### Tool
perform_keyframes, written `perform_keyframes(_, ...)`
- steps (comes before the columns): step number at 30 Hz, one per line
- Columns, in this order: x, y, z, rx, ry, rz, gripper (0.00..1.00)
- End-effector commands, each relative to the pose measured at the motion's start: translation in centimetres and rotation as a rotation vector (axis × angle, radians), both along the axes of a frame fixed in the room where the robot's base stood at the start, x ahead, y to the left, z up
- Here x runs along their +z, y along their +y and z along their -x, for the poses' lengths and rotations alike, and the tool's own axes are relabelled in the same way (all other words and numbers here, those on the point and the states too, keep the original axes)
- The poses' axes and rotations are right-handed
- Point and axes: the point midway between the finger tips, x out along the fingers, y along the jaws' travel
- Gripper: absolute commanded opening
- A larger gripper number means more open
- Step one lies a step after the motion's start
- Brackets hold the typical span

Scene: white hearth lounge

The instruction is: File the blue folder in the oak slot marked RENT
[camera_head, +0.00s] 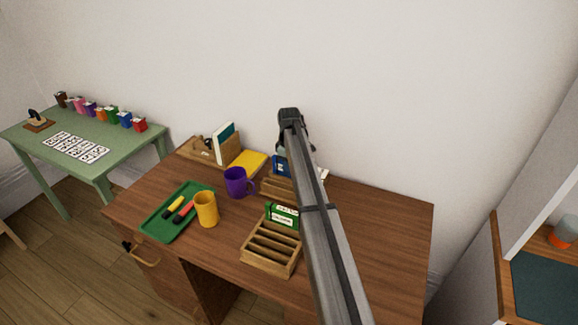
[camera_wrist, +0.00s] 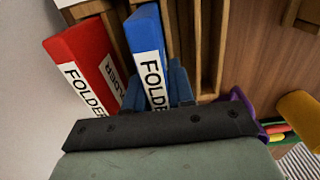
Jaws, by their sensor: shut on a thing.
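The blue folder (camera_wrist: 146,35) stands upright among the wooden slots of the back rack (camera_wrist: 211,45) in the wrist view. Part of it shows beside my arm in the head view (camera_head: 279,166). My gripper (camera_wrist: 156,88) is shut on the blue folder, with one finger on each side. I cannot tell whether its lower edge rests in the slot. A red folder (camera_wrist: 83,55) leans to the left of it. A second wooden rack (camera_head: 265,262) stands at the desk's front with a green folder (camera_head: 284,215) in its back slot. No RENT mark is readable.
A purple mug (camera_head: 237,183), a yellow cup (camera_head: 206,209) and a green tray (camera_head: 163,226) with markers stand left of the racks. A yellow book (camera_head: 247,162) lies behind. The desk's right side (camera_head: 395,230) is clear. The wall is close behind.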

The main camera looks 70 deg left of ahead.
Motion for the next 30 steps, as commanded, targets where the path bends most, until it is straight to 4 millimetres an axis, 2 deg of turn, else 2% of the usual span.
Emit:
perform_keyframes(8, -0.59, 0.0, 0.0, 0.0, 0.0, 0.0, 0.0)
perform_keyframes(9, -0.63, 0.0, 0.0, 0.0, 0.0, 0.0, 0.24)
perform_keyframes(18, -0.6, 0.0, 0.0, 0.0, 0.0, 0.0, 0.53)
perform_keyframes(26, -0.54, -0.01, 0.01, 0.0, 0.0, 0.0, 0.53)
perform_keyframes(30, 0.32, 0.01, 0.0, 0.0, 0.0, 0.0, 0.53)
